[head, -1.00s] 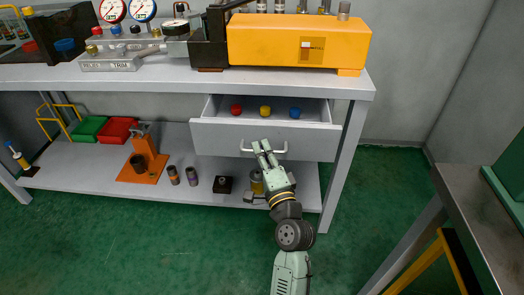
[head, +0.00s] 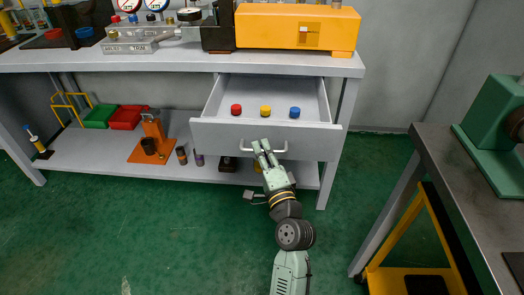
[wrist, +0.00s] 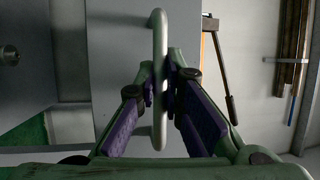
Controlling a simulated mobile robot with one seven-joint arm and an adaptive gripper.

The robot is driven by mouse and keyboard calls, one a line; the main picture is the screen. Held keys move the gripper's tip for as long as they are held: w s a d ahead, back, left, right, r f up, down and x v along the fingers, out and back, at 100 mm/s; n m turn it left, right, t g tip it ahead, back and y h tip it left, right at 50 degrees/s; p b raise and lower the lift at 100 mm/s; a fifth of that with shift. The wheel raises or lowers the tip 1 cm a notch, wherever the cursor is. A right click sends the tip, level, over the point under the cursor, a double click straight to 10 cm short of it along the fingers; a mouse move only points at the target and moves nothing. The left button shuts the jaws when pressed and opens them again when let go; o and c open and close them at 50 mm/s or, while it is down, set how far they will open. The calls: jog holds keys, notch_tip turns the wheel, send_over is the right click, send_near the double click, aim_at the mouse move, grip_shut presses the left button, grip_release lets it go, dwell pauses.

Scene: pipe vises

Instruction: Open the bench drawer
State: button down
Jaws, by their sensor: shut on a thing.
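The bench drawer (head: 220,137) is pulled well out from under the bench top. Its tray shows a red, a yellow and a blue knob-like piece (head: 265,111) in a row. The drawer's bar handle (head: 283,148) is on the front face. My gripper (head: 262,147) is shut on the handle near its middle. In the wrist view the handle (wrist: 159,40) runs upright between the two purple-padded fingers (wrist: 163,95). The drawer front fills much of the area behind it.
The lower shelf (head: 90,160) holds green and red bins (head: 127,118), an orange stand (head: 153,127) and several small cylinders. A yellow machine (head: 295,28) stands on the bench top (head: 150,63). Another table (head: 460,175) is at the right. Green floor in front is clear.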

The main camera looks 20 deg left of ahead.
jog(key=c, duration=1.7)
grip_release()
